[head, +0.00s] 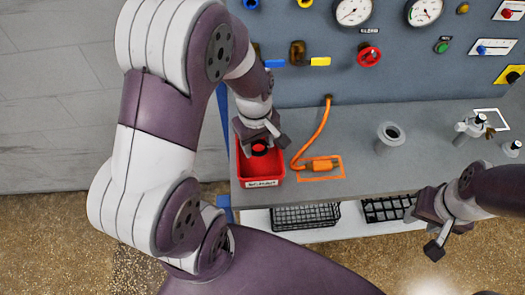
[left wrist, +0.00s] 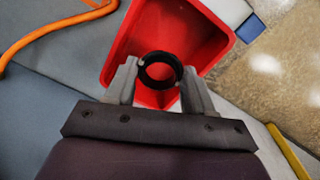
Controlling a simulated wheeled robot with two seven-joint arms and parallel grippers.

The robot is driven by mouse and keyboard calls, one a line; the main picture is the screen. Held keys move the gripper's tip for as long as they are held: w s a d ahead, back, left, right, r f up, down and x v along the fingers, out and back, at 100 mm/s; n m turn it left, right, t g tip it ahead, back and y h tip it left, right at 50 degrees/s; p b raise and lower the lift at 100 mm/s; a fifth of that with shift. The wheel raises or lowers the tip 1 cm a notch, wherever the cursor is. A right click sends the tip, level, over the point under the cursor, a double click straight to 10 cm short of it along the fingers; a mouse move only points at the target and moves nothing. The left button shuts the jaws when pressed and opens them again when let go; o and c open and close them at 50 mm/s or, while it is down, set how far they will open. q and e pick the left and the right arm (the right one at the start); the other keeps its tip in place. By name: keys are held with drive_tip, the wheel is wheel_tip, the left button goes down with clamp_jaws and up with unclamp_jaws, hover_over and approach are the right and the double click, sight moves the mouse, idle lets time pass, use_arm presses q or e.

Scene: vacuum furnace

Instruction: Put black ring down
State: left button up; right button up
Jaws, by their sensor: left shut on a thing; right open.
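The black ring (left wrist: 160,70) is held between the two fingers of my left gripper (left wrist: 160,82) in the left wrist view. In the head view, the ring (head: 259,149) shows as a dark shape under my left gripper (head: 262,140). The ring is over the red bin (head: 261,183), which has a white label on its front. Whether the ring touches the bin floor cannot be told. My right gripper (head: 436,231) is open and empty at the lower right, in front of the bench's edge.
An orange cable (head: 318,135) with a plug lies right of the bin, by an orange outlined rectangle (head: 320,178). A grey flanged cylinder (head: 390,138) and metal fittings (head: 472,128) stand farther right on the grey bench (head: 365,172). Black wire baskets (head: 305,216) sit on the lower shelf.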

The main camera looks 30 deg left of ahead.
sight(259, 163)
use_arm(q)
wheel_tip(259, 163, down, 6)
drive_tip(key=shift+w+f, duration=0.15)
drive_tip(key=shift+f, duration=0.1)
